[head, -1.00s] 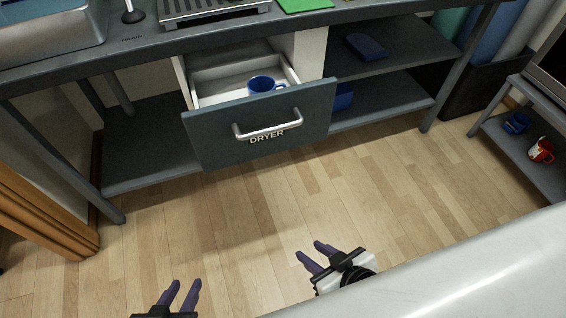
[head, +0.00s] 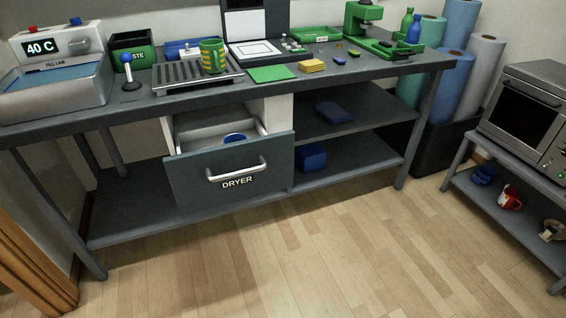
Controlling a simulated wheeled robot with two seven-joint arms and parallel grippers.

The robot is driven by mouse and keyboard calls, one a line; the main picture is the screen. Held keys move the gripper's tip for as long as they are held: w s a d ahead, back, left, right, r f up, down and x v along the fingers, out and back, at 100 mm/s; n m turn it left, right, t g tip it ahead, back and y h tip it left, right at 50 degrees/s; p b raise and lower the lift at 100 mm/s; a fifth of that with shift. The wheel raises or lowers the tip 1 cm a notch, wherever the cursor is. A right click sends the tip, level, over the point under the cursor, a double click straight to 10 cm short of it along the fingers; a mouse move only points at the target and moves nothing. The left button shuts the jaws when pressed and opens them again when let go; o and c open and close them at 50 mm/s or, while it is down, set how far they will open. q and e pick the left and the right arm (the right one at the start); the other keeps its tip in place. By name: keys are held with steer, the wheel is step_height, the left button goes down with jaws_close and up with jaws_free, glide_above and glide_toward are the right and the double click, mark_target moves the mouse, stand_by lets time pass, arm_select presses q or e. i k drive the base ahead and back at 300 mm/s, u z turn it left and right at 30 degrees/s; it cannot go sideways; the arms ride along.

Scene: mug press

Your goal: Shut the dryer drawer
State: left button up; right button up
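The dryer drawer (head: 230,172) is a dark grey front with a silver bar handle (head: 237,170) and the word DRYER, under the workbench. It stands pulled out, with its pale inside showing behind the front. A blue mug (head: 235,138) sits inside; only its upper part shows above the drawer front. Neither of my grippers is in the head view now.
The workbench (head: 130,105) carries a water bath (head: 55,88), a rack with a green and yellow mug (head: 213,56), and green equipment. A side stand (head: 515,220) with an oven and mugs is at right. The wooden floor (head: 330,260) before the drawer looks clear.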

mark_target(205, 172)
steer(key=z, duration=0.2)
steer(key=i, duration=1.25)
steer(key=z, duration=0.85)
steer(key=k, duration=0.95)
steer(key=u, duration=1.55)
